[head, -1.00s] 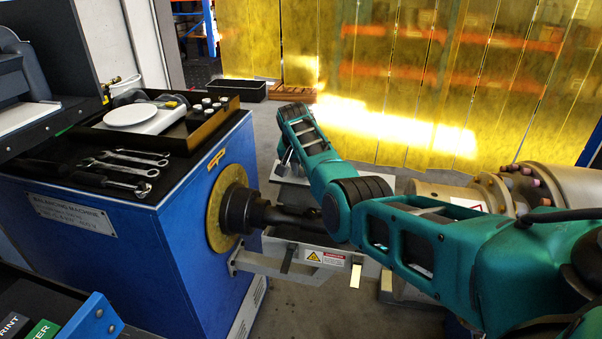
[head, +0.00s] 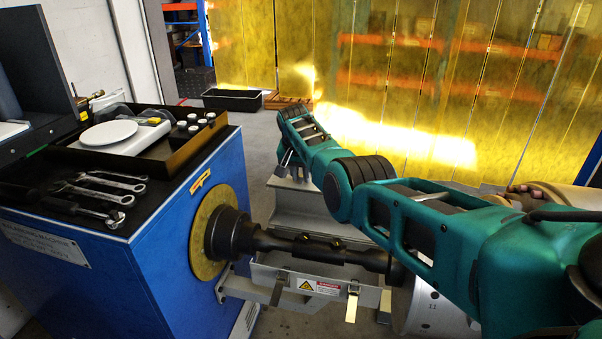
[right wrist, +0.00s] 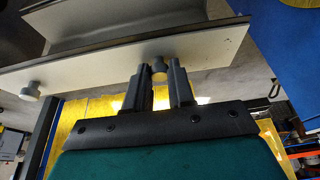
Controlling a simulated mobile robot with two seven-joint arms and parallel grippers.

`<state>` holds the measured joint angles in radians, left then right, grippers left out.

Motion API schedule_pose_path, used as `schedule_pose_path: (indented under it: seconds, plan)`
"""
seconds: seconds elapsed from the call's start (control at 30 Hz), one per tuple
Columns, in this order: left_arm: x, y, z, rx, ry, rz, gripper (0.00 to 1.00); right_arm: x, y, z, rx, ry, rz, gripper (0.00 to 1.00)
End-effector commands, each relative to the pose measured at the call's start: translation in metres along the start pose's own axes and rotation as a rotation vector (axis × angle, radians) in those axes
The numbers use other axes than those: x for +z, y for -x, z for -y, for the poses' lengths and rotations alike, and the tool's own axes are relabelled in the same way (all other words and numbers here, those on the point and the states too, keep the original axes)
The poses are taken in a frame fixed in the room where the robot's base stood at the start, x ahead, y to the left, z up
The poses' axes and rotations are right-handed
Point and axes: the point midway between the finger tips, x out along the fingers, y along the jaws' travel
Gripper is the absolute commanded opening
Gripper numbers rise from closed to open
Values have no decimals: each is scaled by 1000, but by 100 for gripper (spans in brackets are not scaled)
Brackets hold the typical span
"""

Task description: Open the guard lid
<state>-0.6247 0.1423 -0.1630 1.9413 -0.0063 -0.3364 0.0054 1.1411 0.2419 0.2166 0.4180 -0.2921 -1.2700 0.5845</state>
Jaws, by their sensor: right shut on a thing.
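My right gripper (head: 287,164) reaches over the far side of the balancing machine in the head view, its fingers pointing down. In the right wrist view the gripper (right wrist: 158,78) is shut on a small round knob (right wrist: 158,66) at the edge of a long pale-grey panel (right wrist: 110,62), which appears to be the guard lid. A second knob (right wrist: 31,92) on that edge is free. In the head view a grey panel (head: 300,203) lies below and beside the gripper; how far it is open I cannot tell. My left gripper is not in view.
The dark shaft (head: 310,247) runs from the spindle flange (head: 211,232) under my right arm. A bracket with a warning label (head: 318,287) is in front. Wrenches (head: 100,190) and a scale (head: 108,134) sit on the blue cabinet (head: 160,270). A yellow curtain (head: 390,90) hangs behind.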

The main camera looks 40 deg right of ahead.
Motion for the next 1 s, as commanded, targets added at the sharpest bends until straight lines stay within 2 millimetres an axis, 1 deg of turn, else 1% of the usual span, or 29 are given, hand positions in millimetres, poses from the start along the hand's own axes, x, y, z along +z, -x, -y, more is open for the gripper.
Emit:
schedule_pose_path:
  seconds: [0.03, 0.47, 0.5, 0.7, 0.77, 1.0]
  plan:
    - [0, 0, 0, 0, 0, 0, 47, -4, 2, 0, -3, -2, -13, 0]
    - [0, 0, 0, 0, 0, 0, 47, -5, 3, 0, -3, -3, -16, 0]
    - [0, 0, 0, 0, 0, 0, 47, -5, 3, 0, -3, -3, -16, 25]
    - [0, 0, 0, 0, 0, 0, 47, -3, 2, 0, -2, -2, -10, 44]
    - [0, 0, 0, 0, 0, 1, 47, -3, 1, 0, -2, -2, -8, 48]
    - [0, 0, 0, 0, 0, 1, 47, -2, 1, 0, -1, -1, -5, 48]
